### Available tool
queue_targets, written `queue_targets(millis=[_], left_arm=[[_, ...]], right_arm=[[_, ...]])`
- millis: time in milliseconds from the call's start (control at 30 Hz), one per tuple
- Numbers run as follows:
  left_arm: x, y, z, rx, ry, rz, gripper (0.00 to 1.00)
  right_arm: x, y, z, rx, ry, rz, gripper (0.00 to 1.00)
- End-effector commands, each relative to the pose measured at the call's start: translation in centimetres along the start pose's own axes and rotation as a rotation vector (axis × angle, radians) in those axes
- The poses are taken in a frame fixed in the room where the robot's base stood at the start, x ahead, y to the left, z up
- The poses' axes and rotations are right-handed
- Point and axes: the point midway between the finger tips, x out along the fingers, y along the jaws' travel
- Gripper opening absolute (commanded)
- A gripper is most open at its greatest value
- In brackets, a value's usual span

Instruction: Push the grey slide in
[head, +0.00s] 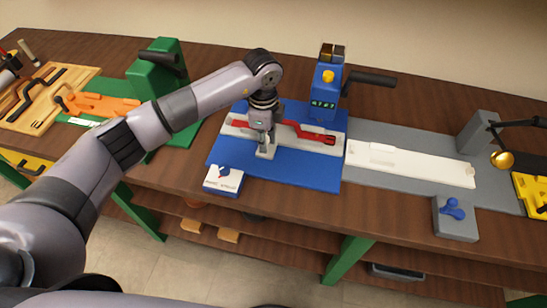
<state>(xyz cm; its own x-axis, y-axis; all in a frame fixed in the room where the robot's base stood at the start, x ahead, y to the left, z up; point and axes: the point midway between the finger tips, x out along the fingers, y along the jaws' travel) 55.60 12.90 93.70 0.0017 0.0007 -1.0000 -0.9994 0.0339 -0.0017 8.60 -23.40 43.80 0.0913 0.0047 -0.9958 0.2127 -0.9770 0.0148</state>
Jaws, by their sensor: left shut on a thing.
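The blue fixture (313,175) stands on the bench in the middle of the head view. A pale grey bar (240,131) runs across it with a red handled part (316,137) on top. My left gripper (265,148) points down over the front of the fixture. It is shut on a small pale grey piece (266,154), which looks like the grey slide. The fingers hide much of this piece, so I cannot tell how far in it sits. My right gripper is not in view.
A blue post with a yellow button (328,76) and dark lever stands behind the fixture. A white bar (425,166) lies on a grey plate to the right. A green press (157,70) and orange part (103,104) are at left.

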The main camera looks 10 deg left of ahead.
Motion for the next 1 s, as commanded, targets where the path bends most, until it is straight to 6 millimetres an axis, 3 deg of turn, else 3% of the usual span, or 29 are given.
queue_targets(millis=[1000], left_arm=[[0.2, -4.0, -0.1, 0.001, 0.001, 0.002, 0.04]], right_arm=[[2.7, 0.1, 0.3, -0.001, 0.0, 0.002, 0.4]])
